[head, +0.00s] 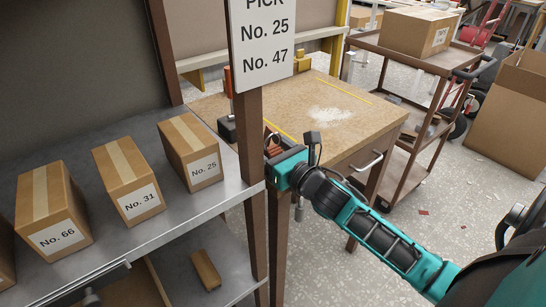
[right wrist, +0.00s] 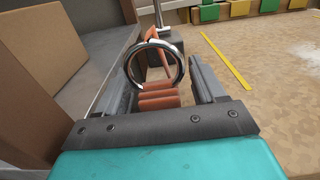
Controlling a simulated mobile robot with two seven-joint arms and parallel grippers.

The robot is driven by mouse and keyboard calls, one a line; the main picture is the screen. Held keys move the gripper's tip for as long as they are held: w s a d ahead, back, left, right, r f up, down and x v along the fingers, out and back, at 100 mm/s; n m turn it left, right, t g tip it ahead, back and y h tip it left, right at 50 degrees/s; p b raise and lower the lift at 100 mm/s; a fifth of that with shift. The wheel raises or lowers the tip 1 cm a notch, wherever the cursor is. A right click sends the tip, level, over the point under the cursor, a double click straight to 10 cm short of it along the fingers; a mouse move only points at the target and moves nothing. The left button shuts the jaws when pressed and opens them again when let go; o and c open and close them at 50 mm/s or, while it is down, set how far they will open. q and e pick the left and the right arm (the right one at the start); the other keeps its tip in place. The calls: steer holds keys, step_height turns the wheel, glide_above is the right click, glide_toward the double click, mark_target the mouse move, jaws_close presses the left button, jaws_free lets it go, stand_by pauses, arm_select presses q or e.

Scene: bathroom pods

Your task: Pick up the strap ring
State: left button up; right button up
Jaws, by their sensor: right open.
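The strap ring (right wrist: 179,70) is a shiny metal ring in the right wrist view. My right gripper (right wrist: 160,88) is open, with one dark finger on each side of the ring and strap. I cannot tell whether either finger touches them. In the head view my right gripper (head: 272,142) is at the near left edge of the wooden bench, just right of the post. The ring cannot be made out there. My left gripper is not clearly in view.
A brown post (head: 251,150) with a pick sign (head: 263,45) stands close left of my right gripper. A metal shelf (head: 110,240) holds several numbered boxes. The wooden bench (head: 350,125) is mostly clear, with white powder and yellow strips. A brown cart (head: 405,160) stands beyond it.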

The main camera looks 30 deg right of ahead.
steer(key=c, duration=1.1)
steer(key=shift+c, duration=0.2)
steer(key=shift+r, duration=0.15)
